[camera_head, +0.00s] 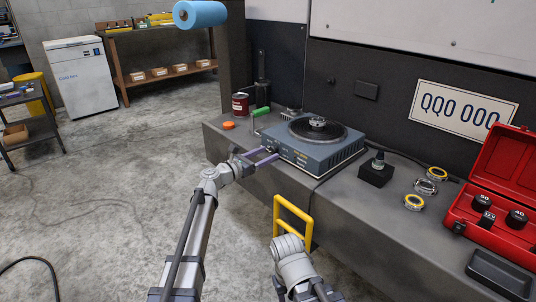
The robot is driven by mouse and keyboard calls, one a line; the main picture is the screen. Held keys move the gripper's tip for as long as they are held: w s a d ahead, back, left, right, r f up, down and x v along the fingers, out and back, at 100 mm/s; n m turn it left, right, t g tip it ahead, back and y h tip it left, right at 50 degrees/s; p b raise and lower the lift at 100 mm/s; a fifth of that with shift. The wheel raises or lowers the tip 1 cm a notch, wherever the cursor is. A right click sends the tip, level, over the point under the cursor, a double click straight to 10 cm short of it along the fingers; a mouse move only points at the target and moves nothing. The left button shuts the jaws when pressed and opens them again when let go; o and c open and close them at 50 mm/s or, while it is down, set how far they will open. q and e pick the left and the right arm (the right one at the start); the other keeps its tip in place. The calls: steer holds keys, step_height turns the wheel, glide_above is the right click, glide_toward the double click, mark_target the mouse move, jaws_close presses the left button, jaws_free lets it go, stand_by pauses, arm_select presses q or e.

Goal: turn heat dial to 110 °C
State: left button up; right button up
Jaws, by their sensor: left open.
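The heater (318,146) is a blue-grey box with a round black plate on top, standing on the bench. A small metal part sits in the middle of the plate. The heater's control face is on its front left side; the dial and its markings are too small to read, and my gripper partly covers that area. My left gripper (268,154) has two purple fingers, open, at the front left corner of the heater. I cannot tell whether they touch the dial.
A red can (240,104), an orange cap (228,125) and a green-handled tool (261,111) are left of the heater. A black block (375,174), metal rings (413,202) and a red case (465,210) are right.

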arm_select(q)
steer(key=shift+w+d, duration=0.5)
jaws_close()
